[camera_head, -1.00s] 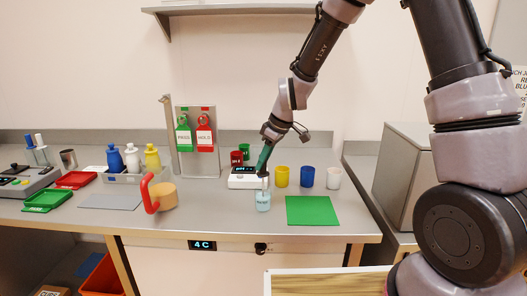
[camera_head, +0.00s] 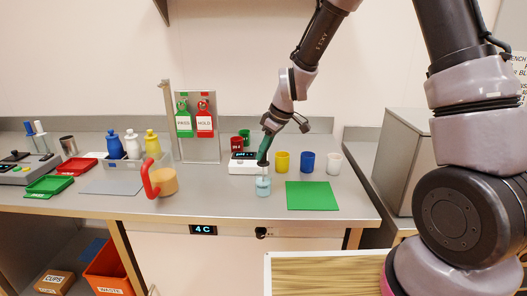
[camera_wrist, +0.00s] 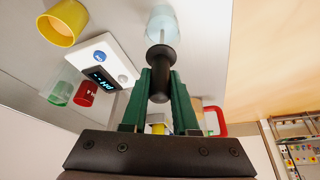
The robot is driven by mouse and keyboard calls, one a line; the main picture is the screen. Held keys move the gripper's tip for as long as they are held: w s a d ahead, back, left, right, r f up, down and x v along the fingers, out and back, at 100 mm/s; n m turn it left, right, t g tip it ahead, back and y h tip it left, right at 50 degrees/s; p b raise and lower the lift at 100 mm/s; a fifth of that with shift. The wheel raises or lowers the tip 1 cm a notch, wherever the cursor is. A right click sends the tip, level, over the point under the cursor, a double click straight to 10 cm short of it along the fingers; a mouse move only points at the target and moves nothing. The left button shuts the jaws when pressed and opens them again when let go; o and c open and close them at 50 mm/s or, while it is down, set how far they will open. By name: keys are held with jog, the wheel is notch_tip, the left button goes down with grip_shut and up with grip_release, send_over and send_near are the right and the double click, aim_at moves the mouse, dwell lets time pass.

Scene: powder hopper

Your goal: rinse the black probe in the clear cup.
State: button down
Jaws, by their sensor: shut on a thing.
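My gripper (camera_head: 264,149) has green fingers and is shut on the black probe (camera_head: 263,161), held upright with its tip down. In the wrist view the fingers (camera_wrist: 161,80) grip the probe's dark handle (camera_wrist: 162,58). Its thin pale tip points at the clear cup (camera_wrist: 161,20). In the head view the clear cup (camera_head: 263,188) stands on the bench directly below the probe, with pale blue contents. The tip is at or inside the cup's mouth; how deep it reaches I cannot tell.
A white pH meter (camera_head: 243,168) stands just behind left of the cup, with red and green cups behind it. Yellow (camera_head: 282,161), blue (camera_head: 307,162) and white (camera_head: 333,163) cups stand to the right. A green mat (camera_head: 312,196) lies right of the clear cup.

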dwell(0.5)
notch_tip(320, 180, up, 8)
jog(key=shift+r, duration=0.15)
dwell(0.4)
jog(key=shift+w, duration=0.1)
